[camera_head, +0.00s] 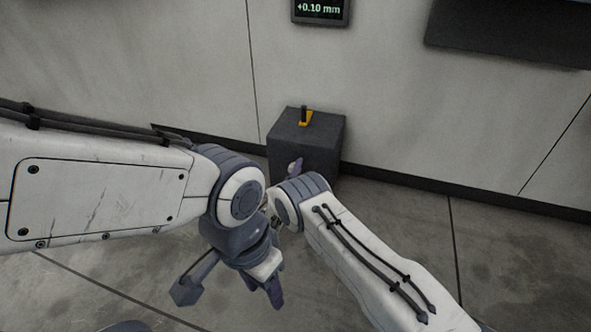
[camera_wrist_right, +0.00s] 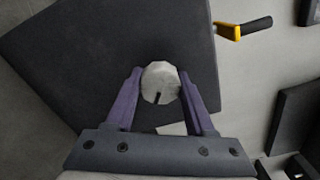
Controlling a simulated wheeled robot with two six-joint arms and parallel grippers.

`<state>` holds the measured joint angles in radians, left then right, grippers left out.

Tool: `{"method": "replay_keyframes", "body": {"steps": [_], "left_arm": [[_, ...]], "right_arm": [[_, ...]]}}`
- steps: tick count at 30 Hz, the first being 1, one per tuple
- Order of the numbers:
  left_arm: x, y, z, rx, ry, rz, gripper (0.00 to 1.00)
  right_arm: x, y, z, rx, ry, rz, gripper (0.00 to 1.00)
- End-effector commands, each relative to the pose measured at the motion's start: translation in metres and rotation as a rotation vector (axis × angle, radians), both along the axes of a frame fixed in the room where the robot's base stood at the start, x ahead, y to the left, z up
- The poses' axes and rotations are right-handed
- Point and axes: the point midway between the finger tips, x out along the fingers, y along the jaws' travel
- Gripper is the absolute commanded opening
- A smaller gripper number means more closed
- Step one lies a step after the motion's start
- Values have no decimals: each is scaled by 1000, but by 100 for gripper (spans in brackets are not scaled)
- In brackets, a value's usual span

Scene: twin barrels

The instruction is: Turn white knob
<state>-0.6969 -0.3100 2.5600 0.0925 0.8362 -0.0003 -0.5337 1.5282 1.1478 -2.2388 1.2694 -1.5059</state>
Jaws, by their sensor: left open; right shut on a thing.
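The white knob (camera_wrist_right: 161,76) is a faceted round knob with a dark mark at its lower edge in the right wrist view. It sits on the face of a dark grey box (camera_wrist_right: 110,40). My right gripper (camera_wrist_right: 160,88) has its purple fingers on both sides of the knob and is shut on it. In the head view the knob is hidden, and only a bit of my right gripper (camera_head: 295,166) shows at the box's front. My left gripper (camera_head: 230,290) is open and empty, low in the head view, apart from the box.
A yellow piece with a black handle (camera_head: 305,117) stands on top of the box; it also shows in the right wrist view (camera_wrist_right: 243,28). A wall display (camera_head: 320,10) reads +0.10 mm. A dark panel (camera_head: 510,30) hangs at upper right. The floor (camera_head: 405,215) right of the box is clear.

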Motion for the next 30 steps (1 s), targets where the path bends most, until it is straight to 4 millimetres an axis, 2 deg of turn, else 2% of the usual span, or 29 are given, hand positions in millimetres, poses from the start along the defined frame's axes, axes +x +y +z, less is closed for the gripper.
{"method": "replay_keyframes", "body": {"steps": [30], "left_arm": [[0,0,2,0,0,0,50]], "right_arm": [[-2,-1,0,-882,290,-1,0]]}}
